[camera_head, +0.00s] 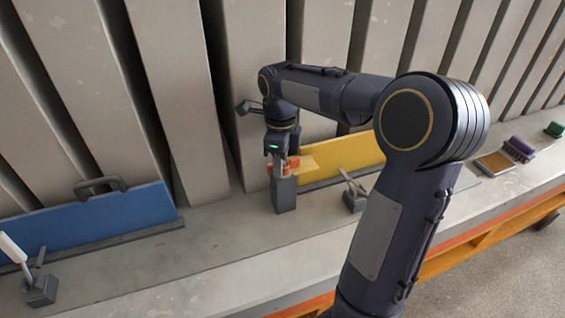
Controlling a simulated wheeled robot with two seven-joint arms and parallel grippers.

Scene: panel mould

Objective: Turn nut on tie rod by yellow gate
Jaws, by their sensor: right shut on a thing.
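My right gripper (279,165) points down beside the left end of the yellow gate (345,152). It is shut on a small orange piece, which I take for the nut (293,161), at the top of a dark grey upright block (285,194). The gripper's fingers hide part of the nut, and I cannot make out the tie rod clearly. The yellow gate stands upright along the bench, partly behind my right arm. My left gripper is not in view.
A blue gate (90,226) with a dark handle stands at the left. A clamp with a pale lever (38,288) is at front left; another clamp (354,196) stands before the yellow gate. A purple brush (518,149) and green item (554,130) lie at right. Tall grey panels line the back.

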